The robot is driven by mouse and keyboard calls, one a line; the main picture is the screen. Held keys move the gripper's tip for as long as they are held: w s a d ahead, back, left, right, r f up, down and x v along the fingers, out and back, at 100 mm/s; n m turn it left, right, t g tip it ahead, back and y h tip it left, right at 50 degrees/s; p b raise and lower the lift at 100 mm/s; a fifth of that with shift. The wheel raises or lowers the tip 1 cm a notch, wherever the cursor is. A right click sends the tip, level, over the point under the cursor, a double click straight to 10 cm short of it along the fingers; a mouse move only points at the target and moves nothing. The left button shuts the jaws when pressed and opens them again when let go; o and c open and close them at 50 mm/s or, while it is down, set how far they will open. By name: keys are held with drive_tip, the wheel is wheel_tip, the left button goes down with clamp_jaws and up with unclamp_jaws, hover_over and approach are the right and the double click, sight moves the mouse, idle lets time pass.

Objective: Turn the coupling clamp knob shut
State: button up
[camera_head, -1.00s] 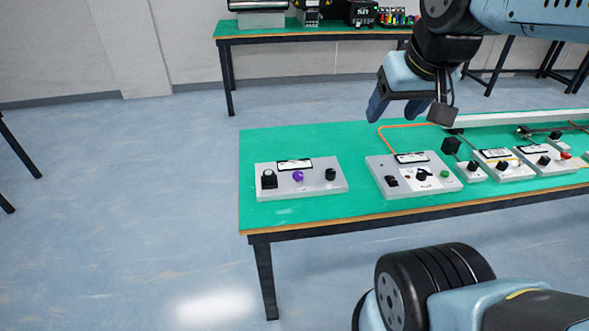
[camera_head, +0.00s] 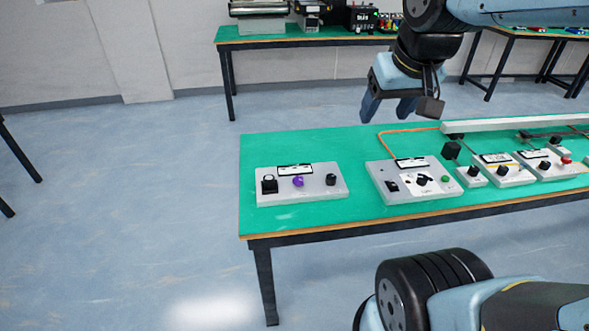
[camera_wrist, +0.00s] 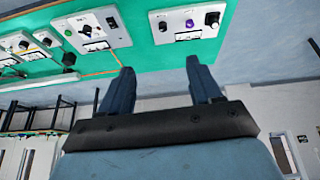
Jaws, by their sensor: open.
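My gripper (camera_head: 388,108) is open and empty. It hangs in the air above and behind the far edge of the green table. I cannot read the labels, so which knob is the coupling clamp is unclear. Both boxes show inverted, beyond my open fingers (camera_wrist: 160,66), in the wrist view.
Smaller knob boxes (camera_head: 502,170) and a long pale rail (camera_head: 500,125) fill the table's right side. An orange cable (camera_head: 381,140) lies behind the second box. The green tabletop (camera_head: 335,143) behind the left box is bare. Another table (camera_head: 260,33) with equipment stands at the back.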

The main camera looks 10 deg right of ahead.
drive_tip(key=w+a+f+n+g, duration=0.2)
drive_tip(key=w+f, duration=0.1)
drive_tip(key=w, duration=0.7)
drive_tip(key=n+g, duration=0.3)
hover_over(298, 178)
wheel_tip(298, 178, down, 20)
drive_tip(key=r, duration=0.1)
wheel_tip(298, 178, down, 15)
drive_tip(key=shift+s+r, duration=0.1)
drive_tip(key=shift+r, duration=0.1)
drive_tip(key=shift+c, duration=0.5)
drive_tip(key=c, duration=0.9)
drive_tip(key=shift+c, duration=0.2)
